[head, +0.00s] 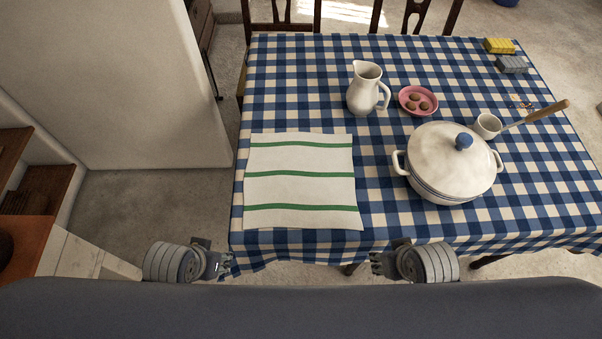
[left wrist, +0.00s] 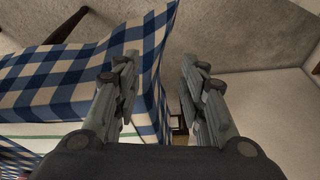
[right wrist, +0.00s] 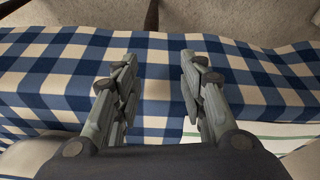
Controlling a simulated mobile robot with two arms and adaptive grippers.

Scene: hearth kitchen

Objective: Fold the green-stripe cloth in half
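The green-stripe cloth (head: 300,187) lies flat and unfolded on the table's near left part. It is white with three green stripes running left to right. Its edge also shows at the lower left of the left wrist view (left wrist: 45,129) and at the lower right of the right wrist view (right wrist: 290,141). My left gripper (head: 226,262) is open and empty, off the table's near left corner and apart from the cloth. My right gripper (head: 376,262) is open and empty at the table's near edge, to the right of the cloth and apart from it.
A blue-and-white checked tablecloth (head: 300,80) covers the table. Right of the cloth stands a lidded white pot (head: 445,165). Behind are a white pitcher (head: 364,92) and a pink dish (head: 417,100). A cup (head: 487,125), sponges (head: 498,46) and a wooden handle (head: 547,111) are farther right.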

